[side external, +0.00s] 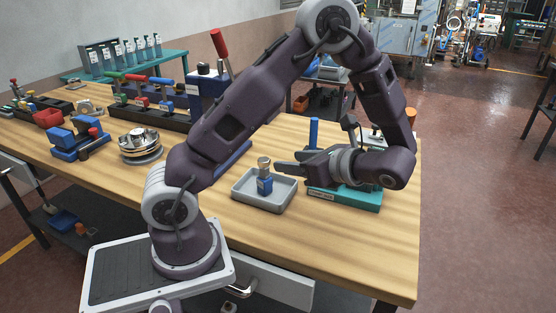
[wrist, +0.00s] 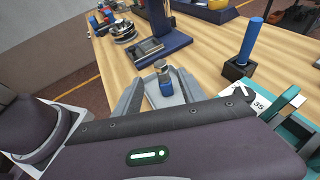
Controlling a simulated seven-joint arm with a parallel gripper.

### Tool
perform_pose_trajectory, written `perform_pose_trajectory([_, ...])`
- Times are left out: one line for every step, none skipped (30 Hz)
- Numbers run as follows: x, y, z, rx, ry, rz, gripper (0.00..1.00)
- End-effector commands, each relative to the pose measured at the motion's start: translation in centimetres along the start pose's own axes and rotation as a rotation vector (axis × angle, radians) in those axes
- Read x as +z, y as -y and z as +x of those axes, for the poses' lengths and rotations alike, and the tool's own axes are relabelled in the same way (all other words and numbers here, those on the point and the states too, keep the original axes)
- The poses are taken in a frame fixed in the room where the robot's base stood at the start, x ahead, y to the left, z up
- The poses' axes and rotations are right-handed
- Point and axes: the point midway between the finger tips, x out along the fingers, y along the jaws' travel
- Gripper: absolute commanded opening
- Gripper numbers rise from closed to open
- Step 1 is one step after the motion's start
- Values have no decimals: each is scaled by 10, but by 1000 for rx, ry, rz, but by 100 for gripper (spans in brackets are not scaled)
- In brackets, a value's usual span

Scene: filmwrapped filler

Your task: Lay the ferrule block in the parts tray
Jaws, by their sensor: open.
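The ferrule block, a small blue block with a metallic cylinder on top (side external: 265,185), stands upright in the shallow grey parts tray (side external: 246,191). In the wrist view the block (wrist: 165,82) shows between and just beyond my fingertips, with the tray (wrist: 152,99) under it. My gripper (side external: 279,168) reaches in from the right, roughly level, its fingertips close to the block's right side. The fingers are open, and I see nothing held between them. I cannot tell whether either finger touches the block.
A teal fixture (side external: 345,197) sits right of the tray under my gripper, with a blue post (side external: 314,132) behind. A round metal stack (side external: 140,146) and a blue vise-like tool (side external: 76,138) stand at left. The table's front right is clear.

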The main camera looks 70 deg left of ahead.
Motion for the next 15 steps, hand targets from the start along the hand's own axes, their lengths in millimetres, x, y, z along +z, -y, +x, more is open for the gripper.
perform_pose_trajectory([0, 0, -5, -1, -1, -1, 48])
perform_pose_trajectory([0, 0, -8, 1, -5, -4, 48])
perform_pose_trajectory([3, -3, -10, 5, -18, -18, 48])
perform_pose_trajectory([6, -6, -12, 11, -38, -38, 48])
perform_pose_trajectory([10, -11, -14, 21, -68, -68, 48])
perform_pose_trajectory([18, -21, -17, 39, -126, -126, 48])
perform_pose_trajectory([23, -30, -20, 56, -181, -180, 48])
perform_pose_trajectory([28, -40, -23, 76, -245, -243, 48])
perform_pose_trajectory([34, -56, -29, 105, -341, -335, 48])
perform_pose_trajectory([38, -67, -34, 128, -416, -406, 48])
perform_pose_trajectory([40, -78, -39, 153, -493, -481, 48])
perform_pose_trajectory([42, -93, -47, 185, -602, -582, 48])
perform_pose_trajectory([44, -103, -54, 210, -687, -660, 48])
perform_pose_trajectory([44, -113, -61, 236, -773, -739, 48])
perform_pose_trajectory([45, -124, -72, 272, -888, -840, 48])
